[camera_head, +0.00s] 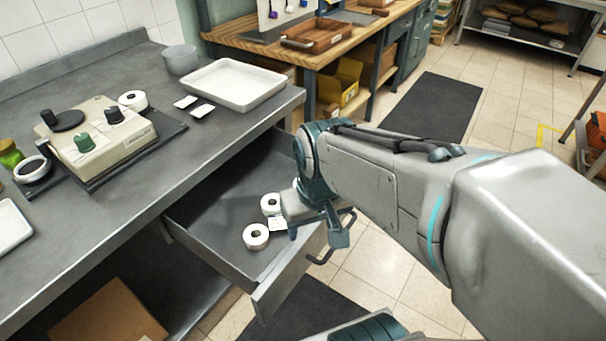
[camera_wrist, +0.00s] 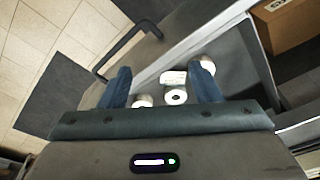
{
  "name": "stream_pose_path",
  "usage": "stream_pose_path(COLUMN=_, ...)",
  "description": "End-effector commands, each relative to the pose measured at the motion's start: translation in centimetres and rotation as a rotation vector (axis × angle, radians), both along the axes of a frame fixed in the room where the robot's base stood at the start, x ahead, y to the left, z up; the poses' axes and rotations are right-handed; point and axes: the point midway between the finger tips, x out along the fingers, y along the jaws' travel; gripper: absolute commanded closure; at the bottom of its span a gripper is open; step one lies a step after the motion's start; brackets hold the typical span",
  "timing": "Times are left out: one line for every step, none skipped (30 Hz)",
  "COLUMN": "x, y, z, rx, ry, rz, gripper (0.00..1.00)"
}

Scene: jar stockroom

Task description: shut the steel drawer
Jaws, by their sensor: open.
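The steel drawer (camera_head: 224,232) is pulled out from under the grey workbench. Its front panel (camera_head: 290,275) carries a dark bar handle (camera_head: 325,252), which also shows in the wrist view (camera_wrist: 125,50). My gripper (camera_head: 316,238) is open and points down near the drawer's front edge, close to the handle. In the wrist view, my gripper (camera_wrist: 163,76) has its fingers apart, one toward the handle side and one toward the drawer's inside. I cannot tell whether they touch the panel. My arm hides the drawer's right part. White rolls (camera_head: 256,236) and a small label (camera_head: 278,224) lie inside.
The workbench top (camera_head: 150,190) holds a beige device (camera_head: 105,140), a white tray (camera_head: 235,84) and a grey cup (camera_head: 181,60). A cardboard box (camera_head: 108,315) sits on the shelf below. Dark mats (camera_head: 432,108) lie on the tiled floor, which is clear right of the drawer.

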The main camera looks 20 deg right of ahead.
Motion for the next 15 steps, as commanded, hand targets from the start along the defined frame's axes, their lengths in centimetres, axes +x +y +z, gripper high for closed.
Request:
stream_pose_path(x=0.0, y=-0.1, z=0.0, rx=0.002, ry=0.001, rz=-0.007, gripper=0.58)
stream_pose_path(x=0.1, y=-0.1, z=0.0, rx=0.006, ry=0.004, rz=-0.017, gripper=0.66)
stream_pose_path(x=0.3, y=-0.3, z=0.0, rx=0.013, ry=0.009, rz=-0.040, gripper=0.77)
stream_pose_path(x=0.4, y=-0.4, z=0.0, rx=0.020, ry=0.016, rz=-0.063, gripper=0.85)
stream_pose_path(x=0.6, y=-0.7, z=0.0, rx=0.030, ry=0.024, rz=-0.095, gripper=0.94)
stream_pose_path(x=0.9, y=-1.0, z=0.0, rx=0.050, ry=0.036, rz=-0.149, gripper=1.00)
stream_pose_path(x=1.2, y=-1.3, z=-0.1, rx=0.066, ry=0.048, rz=-0.196, gripper=1.00)
stream_pose_path(x=1.6, y=-1.7, z=-0.1, rx=0.086, ry=0.058, rz=-0.251, gripper=1.00)
stream_pose_path(x=2.1, y=-2.3, z=-0.2, rx=0.114, ry=0.075, rz=-0.330, gripper=1.00)
stream_pose_path(x=2.5, y=-2.7, z=-0.3, rx=0.136, ry=0.089, rz=-0.391, gripper=1.00)
stream_pose_path(x=2.9, y=-3.3, z=-0.3, rx=0.160, ry=0.100, rz=-0.455, gripper=1.00)
stream_pose_path(x=3.4, y=-3.9, z=-0.5, rx=0.192, ry=0.117, rz=-0.539, gripper=1.00)
stream_pose_path(x=3.8, y=-4.5, z=-0.6, rx=0.217, ry=0.129, rz=-0.602, gripper=1.00)
stream_pose_path(x=4.1, y=-5.1, z=-0.7, rx=0.242, ry=0.141, rz=-0.664, gripper=1.00)
stream_pose_path(x=4.6, y=-5.9, z=-0.8, rx=0.276, ry=0.157, rz=-0.749, gripper=1.00)
